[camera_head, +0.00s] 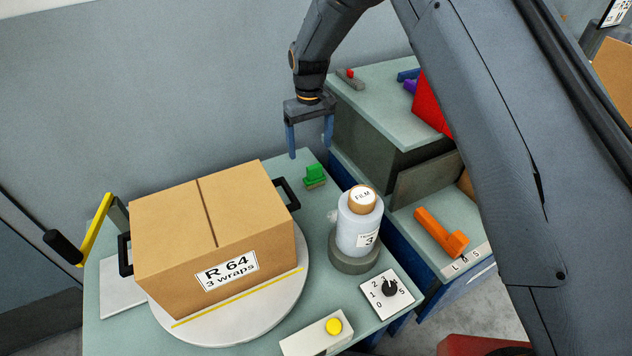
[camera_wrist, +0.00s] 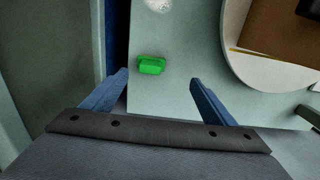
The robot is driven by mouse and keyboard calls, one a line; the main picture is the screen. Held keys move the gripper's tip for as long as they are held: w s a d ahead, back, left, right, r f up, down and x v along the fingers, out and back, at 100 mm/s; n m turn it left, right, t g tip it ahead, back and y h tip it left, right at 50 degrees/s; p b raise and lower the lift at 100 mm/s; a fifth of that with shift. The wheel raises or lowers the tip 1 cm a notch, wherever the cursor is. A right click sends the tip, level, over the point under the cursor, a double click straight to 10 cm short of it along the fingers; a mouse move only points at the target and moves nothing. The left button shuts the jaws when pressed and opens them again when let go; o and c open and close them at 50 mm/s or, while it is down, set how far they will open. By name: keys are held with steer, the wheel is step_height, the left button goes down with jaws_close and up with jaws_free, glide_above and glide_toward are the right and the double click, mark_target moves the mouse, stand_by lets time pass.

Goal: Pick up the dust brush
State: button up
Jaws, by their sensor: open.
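The dust brush (camera_head: 315,175) has a green handle over a brownish base and sits on the pale green table near its back edge. It also shows in the wrist view as a green shape (camera_wrist: 151,65), ahead of and between my fingers. My gripper (camera_head: 309,147) is open and empty, with two blue fingers pointing down. In the head view it is above the table's back edge, up and slightly left of the brush. The fingers (camera_wrist: 158,84) are apart from the brush in the wrist view. The brush's bristles are hardly visible.
A cardboard box (camera_head: 218,237) labelled R 64 stands on a round turntable (camera_head: 290,301) left of the brush. A film roll (camera_head: 358,225) stands in front of it. A shelf unit (camera_head: 390,110) rises at right, with an orange tool (camera_head: 440,232) on its lower level.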

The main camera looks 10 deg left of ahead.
steer(key=b, duration=0.7)
glide_above(314, 177)
steer(key=w, duration=0.2)
steer(key=f, duration=0.8)
steer(key=shift+s+a+f, duration=0.1)
steer(key=shift+a+f, duration=0.1)
steer(key=shift+a, duration=0.2)
step_height(314, 177, down, 2)
steer(key=shift+f+p, duration=0.1)
steer(key=shift+p, duration=0.25)
steer(key=f, duration=0.2)
steer(key=f+p, duration=0.1)
steer(key=f, duration=0.1)
steer(key=shift+s+d+f, duration=0.1)
steer(key=shift+s+d, duration=0.2)
steer(key=shift+d, duration=0.05)
steer(key=shift+f, duration=0.6)
steer(key=c, duration=1.2)
